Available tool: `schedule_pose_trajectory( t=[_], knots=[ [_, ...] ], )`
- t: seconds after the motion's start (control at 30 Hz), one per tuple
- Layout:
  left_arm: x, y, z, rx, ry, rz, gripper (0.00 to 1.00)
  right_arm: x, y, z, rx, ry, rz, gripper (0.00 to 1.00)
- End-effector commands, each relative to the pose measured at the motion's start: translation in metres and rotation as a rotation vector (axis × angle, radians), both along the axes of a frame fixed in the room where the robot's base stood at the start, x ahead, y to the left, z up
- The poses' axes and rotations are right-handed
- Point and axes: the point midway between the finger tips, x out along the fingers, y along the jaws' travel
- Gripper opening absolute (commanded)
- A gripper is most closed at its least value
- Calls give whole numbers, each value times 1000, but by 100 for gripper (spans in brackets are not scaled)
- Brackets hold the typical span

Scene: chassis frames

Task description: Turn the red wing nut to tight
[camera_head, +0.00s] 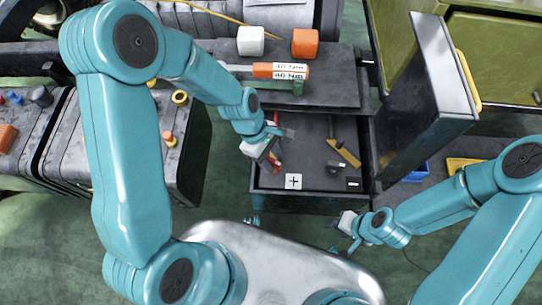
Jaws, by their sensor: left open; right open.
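A small red part (277,167), which looks like the red wing nut, shows at the left side of an open dark drawer (310,199). My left gripper (270,148) is over it and hides much of it. The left jaws are open, and I cannot tell whether they touch the red part. A white plus label (293,181) lies just right of and below it in the drawer, and a dark minus label (353,183) is at the drawer's right. My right gripper (344,228) is open and empty, in front of the drawer's front edge.
A brass-coloured lever (344,153) and a dark knob (334,168) are in the drawer. Behind it, a shelf holds an orange torque tool (280,70), a white block (251,41) and an orange block (305,43). A tall dark panel (428,100) stands at the right.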

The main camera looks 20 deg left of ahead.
Motion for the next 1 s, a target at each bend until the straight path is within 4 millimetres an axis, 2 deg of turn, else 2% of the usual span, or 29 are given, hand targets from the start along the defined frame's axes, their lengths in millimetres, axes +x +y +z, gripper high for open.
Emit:
schedule_pose_trajectory(
  t=[0.03,0.1,0.17,0.67,1.0],
  knots=[
    [0,0,0,0,0,0,39,0,0,0,0,0,0,45],
    [0,0,0,0,0,0,16,0,0,0,0,0,0,45],
    [0,0,0,0,0,0,0,0,0,0,0,0,0,45],
    [-1,0,-1,0,2,-32,0,0,0,1,0,0,0,45],
    [0,0,-1,1,3,-249,0,0,0,5,0,0,0,45]
  ],
)
